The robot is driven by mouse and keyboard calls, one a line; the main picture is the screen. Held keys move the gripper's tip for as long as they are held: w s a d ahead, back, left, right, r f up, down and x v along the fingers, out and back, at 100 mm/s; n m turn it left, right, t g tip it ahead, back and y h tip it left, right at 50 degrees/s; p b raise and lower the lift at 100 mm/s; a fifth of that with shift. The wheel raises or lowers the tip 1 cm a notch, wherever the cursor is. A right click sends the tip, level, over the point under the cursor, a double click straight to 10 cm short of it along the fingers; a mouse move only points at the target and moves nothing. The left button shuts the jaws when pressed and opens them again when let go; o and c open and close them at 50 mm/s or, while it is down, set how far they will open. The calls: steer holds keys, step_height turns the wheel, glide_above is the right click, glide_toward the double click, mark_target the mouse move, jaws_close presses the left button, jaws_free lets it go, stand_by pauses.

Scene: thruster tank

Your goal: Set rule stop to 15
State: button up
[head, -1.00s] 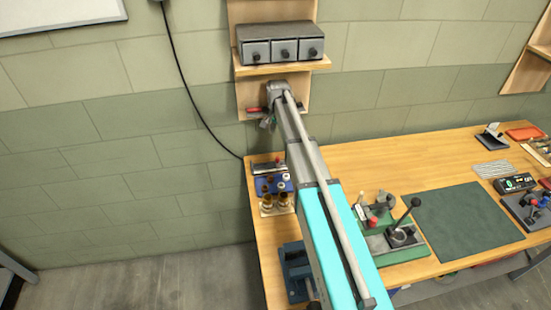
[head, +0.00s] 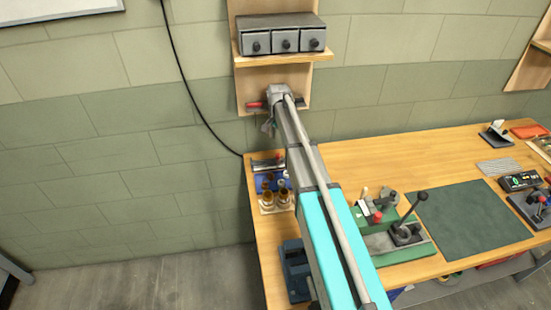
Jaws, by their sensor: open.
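I cannot make out a rule stop or a scale reading for certain. A grey bar-shaped fixture (head: 267,164) lies at the back left of the bench, partly behind my arm, and is too small to read. A flat grey ribbed strip (head: 498,167) lies on the right part of the bench. My turquoise and grey arm reaches up across the middle of the head view.
The wooden bench (head: 460,148) holds a green mat (head: 473,220), a lever fixture (head: 405,234), brass-coloured cylinders (head: 268,198) and a blue vise (head: 295,268). A wall shelf carries a grey drawer unit (head: 284,36). The bench back is mostly clear.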

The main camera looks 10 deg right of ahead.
mark_target(278, 154)
steer(key=shift+f+b, duration=4.55)
steer(key=shift+f, duration=0.25)
jaws_close()
